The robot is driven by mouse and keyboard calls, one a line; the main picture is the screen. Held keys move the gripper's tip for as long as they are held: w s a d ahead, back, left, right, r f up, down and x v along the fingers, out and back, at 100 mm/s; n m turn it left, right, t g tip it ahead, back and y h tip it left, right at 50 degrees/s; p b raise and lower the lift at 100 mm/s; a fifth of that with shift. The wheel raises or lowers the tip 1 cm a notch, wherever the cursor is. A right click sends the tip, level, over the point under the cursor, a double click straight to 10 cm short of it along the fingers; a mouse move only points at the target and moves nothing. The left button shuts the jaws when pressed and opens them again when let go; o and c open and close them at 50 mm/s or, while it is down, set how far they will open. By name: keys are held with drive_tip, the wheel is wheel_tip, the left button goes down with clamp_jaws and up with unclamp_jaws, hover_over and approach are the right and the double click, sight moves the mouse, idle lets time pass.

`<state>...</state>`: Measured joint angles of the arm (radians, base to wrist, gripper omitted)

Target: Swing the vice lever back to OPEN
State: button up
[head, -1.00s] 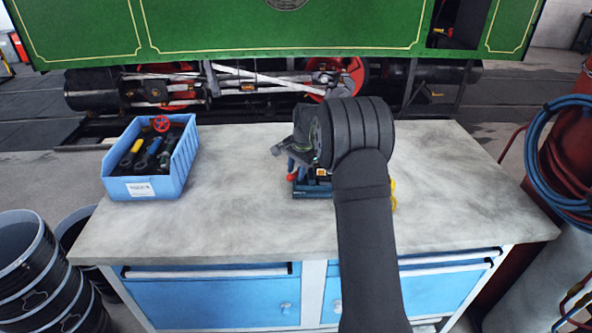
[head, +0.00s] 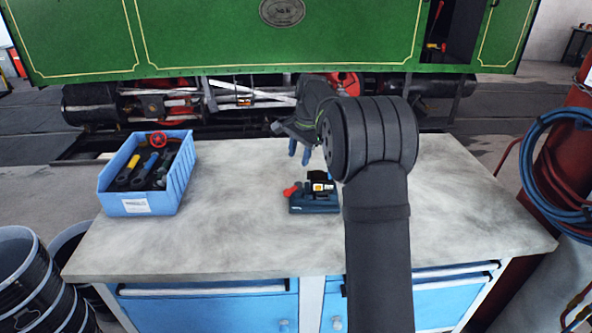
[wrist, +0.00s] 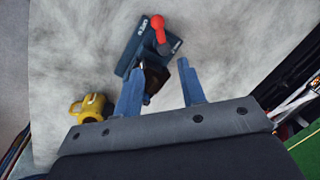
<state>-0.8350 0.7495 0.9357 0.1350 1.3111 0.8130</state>
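The vice (head: 315,205) stands on the workbench, a small dark-blue block with a black upper part. Its red-knobbed lever (head: 291,190) sticks out to the left in the head view. In the wrist view the vice (wrist: 126,45) is upper middle, with the red lever (wrist: 158,30) on top and white lettering beside it, too small to read surely. My gripper (head: 299,153) is above and behind the vice, apart from it. In the wrist view its two blue fingers (wrist: 160,68) are spread with nothing held; the left finger partly covers the vice's black part.
A blue bin (head: 142,201) of tools stands at the bench's left. A yellow mug-like thing (wrist: 91,107) sits near the vice; my arm hides it in the head view. The workbench (head: 235,220) is otherwise clear. A green locomotive (head: 210,35) stands behind.

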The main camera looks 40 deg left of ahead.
sight(292, 189)
drive_tip(key=shift+d+r, duration=0.25)
drive_tip(key=shift+r, duration=0.8)
drive_tip(key=shift+d+r, duration=0.2)
drive_tip(key=shift+r, duration=0.85)
drive_tip(key=a+f, duration=0.1)
drive_tip(key=f, duration=0.4)
drive_tip(key=a+f, duration=0.1)
drive_tip(key=f, duration=0.5)
drive_tip(key=a+f, duration=0.1)
drive_tip(key=f, duration=0.5)
drive_tip(key=shift+a+f, duration=0.1)
drive_tip(key=shift+a, duration=0.15)
drive_tip(key=shift+f, duration=0.25)
drive_tip(key=shift+a+r+m, duration=0.15)
drive_tip(key=shift+r+m, duration=0.1)
drive_tip(key=shift+m, duration=0.15)
drive_tip(key=shift+a+m+t, duration=0.25)
drive_tip(key=shift+m+t, duration=0.05)
drive_tip(key=shift+m, duration=0.8)
